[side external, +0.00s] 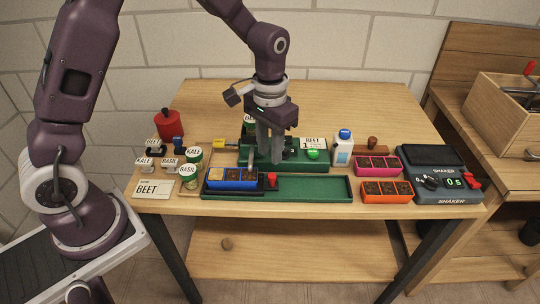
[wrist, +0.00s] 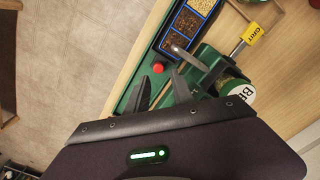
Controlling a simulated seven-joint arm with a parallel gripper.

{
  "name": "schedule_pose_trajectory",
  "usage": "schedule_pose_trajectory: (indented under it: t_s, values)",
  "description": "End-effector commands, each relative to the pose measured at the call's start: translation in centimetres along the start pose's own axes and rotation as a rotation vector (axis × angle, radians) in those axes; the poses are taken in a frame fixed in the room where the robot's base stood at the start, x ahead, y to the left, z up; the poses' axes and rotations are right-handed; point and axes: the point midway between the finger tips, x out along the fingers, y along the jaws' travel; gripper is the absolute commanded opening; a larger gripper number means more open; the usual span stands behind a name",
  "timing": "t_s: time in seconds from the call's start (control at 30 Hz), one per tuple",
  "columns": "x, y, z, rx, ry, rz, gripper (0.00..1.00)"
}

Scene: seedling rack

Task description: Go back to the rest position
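My gripper (side external: 270,158) points down over the green seeding station (side external: 300,166) at the middle of the table. In the wrist view my gripper's two dark fingers (wrist: 161,82) stand apart, and I see nothing held between them. A blue seedling tray (side external: 208,184) with dark and tan cells sits at the left end of the long green rack (side external: 325,188); its other end is empty. The blue tray also shows in the wrist view (wrist: 163,44). The fingertips' exact height above the station is hard to tell.
Seed jars and label cards (side external: 154,188) crowd the left, with a red container (side external: 169,124) behind. A white bottle (side external: 342,150), pink tray (side external: 377,174), orange tray (side external: 387,199) and shaker (side external: 448,198) stand right. The table's back is mostly clear.

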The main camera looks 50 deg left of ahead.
Motion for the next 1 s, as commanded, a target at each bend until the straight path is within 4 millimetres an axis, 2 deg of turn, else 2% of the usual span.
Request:
schedule_pose_trajectory:
  t_s: [0.17,0.23,0.3,0.37,0.4,0.47,0.5,0.6,0.7,0.8,1.0]
  values:
    - [-0.1,0.0,0.0,0.000,0.002,0.000,0.29]
    - [-1.3,-0.1,0.4,-0.001,0.020,0.003,0.29]
    - [-4.3,-0.2,1.5,-0.002,0.064,0.007,0.29]
    - [-7.6,-0.5,3.4,-0.003,0.116,0.012,0.29]
    - [-9.9,-0.7,5.1,-0.003,0.157,0.014,0.29]
    - [-12.8,-0.9,8.0,-0.002,0.216,0.017,0.29]
    - [-14.3,-1.1,10.2,-0.002,0.256,0.017,0.29]
    - [-16.7,-1.4,15.4,-0.001,0.353,0.015,0.29]
    - [-17.3,-1.6,19.4,0.000,0.428,0.010,0.29]
    - [-17.1,-1.7,21.8,0.000,0.473,0.005,0.29]
    - [-16.9,-1.8,22.8,0.000,0.493,0.002,0.29]
